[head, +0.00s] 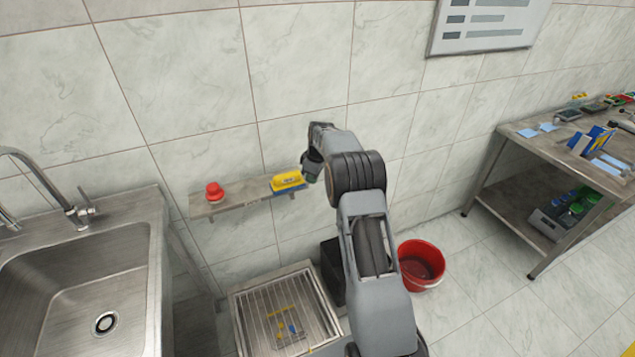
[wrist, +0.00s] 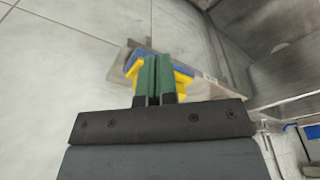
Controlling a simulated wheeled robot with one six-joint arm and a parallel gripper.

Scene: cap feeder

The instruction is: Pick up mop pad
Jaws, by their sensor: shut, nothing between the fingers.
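A yellow and blue item (head: 287,180), which may be the mop pad, lies on the right end of the small wall shelf (head: 238,198). In the wrist view the item's yellow part (wrist: 181,79) shows beside and behind my green fingers, which hide its middle. My gripper (wrist: 155,62) is shut and holds nothing. Its fingers point at the item; I cannot tell whether they touch it. In the head view my gripper is mostly hidden by my arm, just right of the item.
A red knob-like object (head: 214,192) sits on the shelf's left part. A steel sink (head: 90,275) is at left, a wire-racked basin (head: 285,310) below the shelf. A red bucket (head: 420,265) is on the floor, a steel table (head: 560,150) at right.

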